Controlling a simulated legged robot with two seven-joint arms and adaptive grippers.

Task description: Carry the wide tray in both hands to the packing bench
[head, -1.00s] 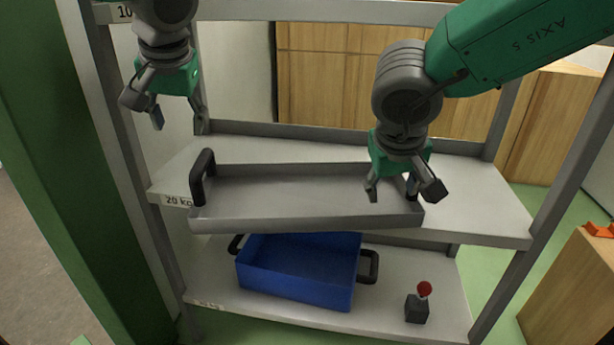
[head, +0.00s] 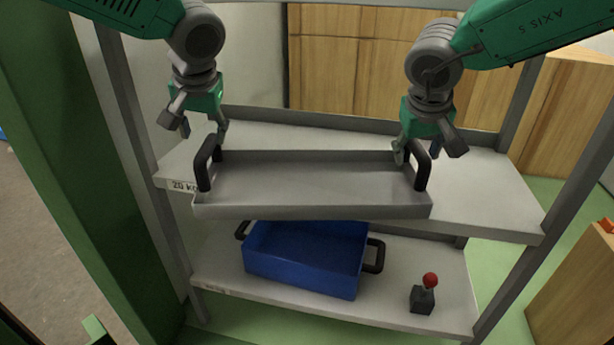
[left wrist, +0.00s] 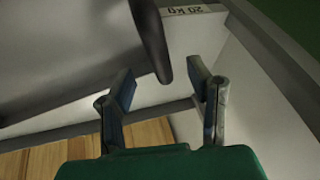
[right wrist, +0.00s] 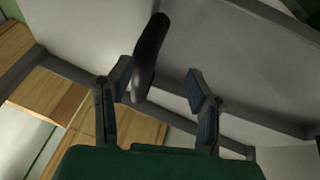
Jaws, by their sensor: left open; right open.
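The wide grey tray (head: 310,182) sits on the middle shelf, its front overhanging the shelf edge. It has a black upright handle at each end: the left handle (head: 204,165) and the right handle (head: 422,168). My left gripper (head: 203,132) is open, just above and behind the left handle. In the left wrist view that handle (left wrist: 150,40) reaches toward the gap between the fingers (left wrist: 165,85). My right gripper (head: 426,150) is open at the right handle. In the right wrist view the handle (right wrist: 150,55) lies between the fingertips (right wrist: 160,85), closer to the left one. The packing bench cannot be identified.
A blue bin (head: 305,260) with black handles and a red-knobbed joystick box (head: 423,295) stand on the lower shelf (head: 390,310). Grey rack posts (head: 140,150) flank both sides. A green column (head: 60,150) stands at left, a wooden cabinet (head: 575,290) at right.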

